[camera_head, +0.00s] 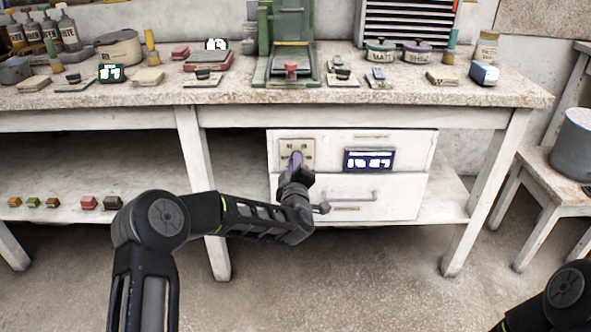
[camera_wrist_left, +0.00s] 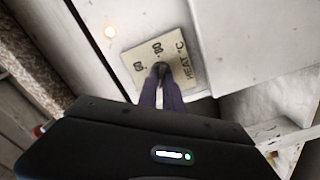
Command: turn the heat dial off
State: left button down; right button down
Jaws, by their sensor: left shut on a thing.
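The heat dial sits on a cream plate (camera_head: 308,147) on the upper left of a white cabinet front (camera_head: 345,135) under the bench. In the left wrist view the plate (camera_wrist_left: 187,66) reads "HEAT °C" with number marks around the dial. My left gripper (camera_head: 296,160) reaches the plate from the front. In the wrist view its two fingers (camera_wrist_left: 161,76) are closed together on the small dark dial (camera_wrist_left: 159,68), which they mostly hide. The dial's exact setting cannot be read. Of my right arm only a part shows at the lower right; its gripper is out of view.
A lit display (camera_head: 369,159) is right of the plate. A drawer with a bar handle (camera_head: 347,196) lies below. The bench top (camera_head: 225,93) above holds many items. A stool (camera_head: 545,170) with a grey pot (camera_head: 574,145) stands right.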

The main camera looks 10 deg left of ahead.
pick_arm(q)
jog(key=n+b, duration=1)
jog(key=shift+f, duration=0.3)
jog(key=c, duration=1.5)
grip_release()
jog(key=p+v, duration=0.2)
jog(key=v, duration=0.5)
jog(key=shift+s, duration=0.4)
